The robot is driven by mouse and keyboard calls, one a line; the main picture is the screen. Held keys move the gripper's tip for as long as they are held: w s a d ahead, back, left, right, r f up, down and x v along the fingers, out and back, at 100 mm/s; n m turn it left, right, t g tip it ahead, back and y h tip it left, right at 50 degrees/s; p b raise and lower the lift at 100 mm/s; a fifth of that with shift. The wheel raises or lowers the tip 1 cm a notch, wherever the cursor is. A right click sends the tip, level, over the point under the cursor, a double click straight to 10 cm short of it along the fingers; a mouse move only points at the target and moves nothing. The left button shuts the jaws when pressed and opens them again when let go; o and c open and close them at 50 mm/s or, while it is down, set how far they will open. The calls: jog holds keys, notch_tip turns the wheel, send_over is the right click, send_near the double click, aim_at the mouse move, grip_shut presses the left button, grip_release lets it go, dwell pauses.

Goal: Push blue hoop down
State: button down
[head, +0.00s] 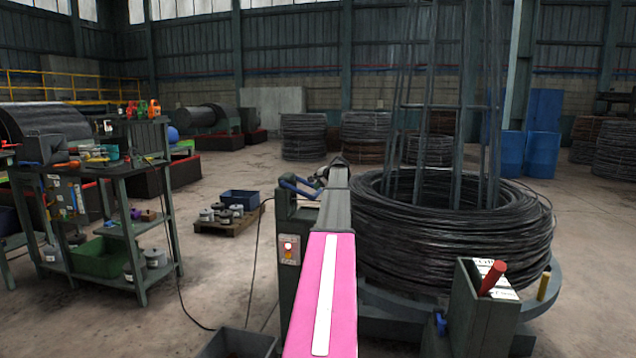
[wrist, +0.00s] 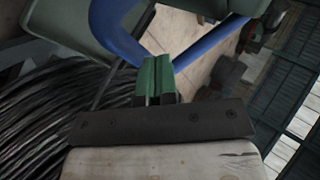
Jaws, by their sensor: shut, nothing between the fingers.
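The blue hoop (head: 298,186) is a bent blue tube on a dark machine post near the middle of the head view, just left of the far end of my arm. In the wrist view the blue hoop (wrist: 112,38) shows large and close, with one limb left of my fingers and one to the upper right. My gripper (wrist: 157,75) has green fingers, shut with nothing between them, and lies in front of the hoop's middle. The fingers hide that part, so I cannot tell whether they touch it. In the head view my arm mostly hides the gripper.
A large coil of dark wire (head: 445,240) sits right of my arm on a round base. A control box (head: 482,310) with a red lever (head: 492,277) stands front right. A tool cart (head: 95,180) stands at left.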

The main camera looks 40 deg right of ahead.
jog(key=shift+a+f, duration=0.15)
jog(key=shift+f, duration=0.8)
jog(key=shift+a+f, duration=0.1)
jog(key=shift+f, duration=0.15)
jog(key=shift+w+r, duration=0.2)
jog(key=shift+r, duration=0.35)
jog(key=r, duration=0.3)
jog(key=shift+w+a+r, duration=0.15)
jog(key=shift+w+a, duration=0.05)
jog(key=shift+w, duration=0.1)
jog(key=s+d+f+v, duration=0.1)
jog(key=v, duration=0.9)
jog(key=shift+s, duration=0.15)
